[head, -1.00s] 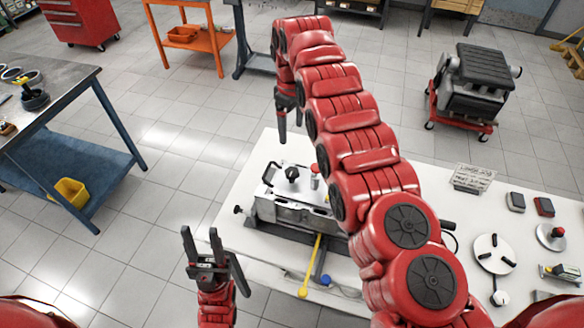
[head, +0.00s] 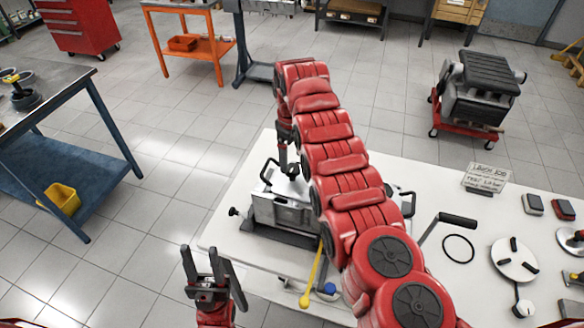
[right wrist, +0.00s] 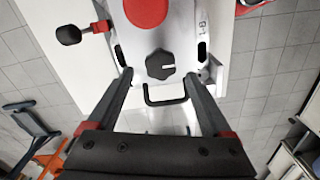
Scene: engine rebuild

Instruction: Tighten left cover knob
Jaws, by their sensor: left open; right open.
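The engine cover block (head: 290,212) is a grey metal box on the white table. A black lobed knob (right wrist: 160,64) with a white mark sits on its top near the end with the black handle (right wrist: 163,101). In the head view the knob (head: 292,170) is partly covered by my right gripper (head: 287,160), which points down just over it. In the right wrist view my right gripper (right wrist: 158,78) is open, its fingers either side of the knob; contact cannot be told. My left gripper (head: 212,262) is open and empty, pointing up left of the table.
A yellow-handled tool (head: 314,273) and a blue ball (head: 330,289) lie at the table's front. A round white plate (head: 514,258) and a black ring (head: 458,249) lie on the right.

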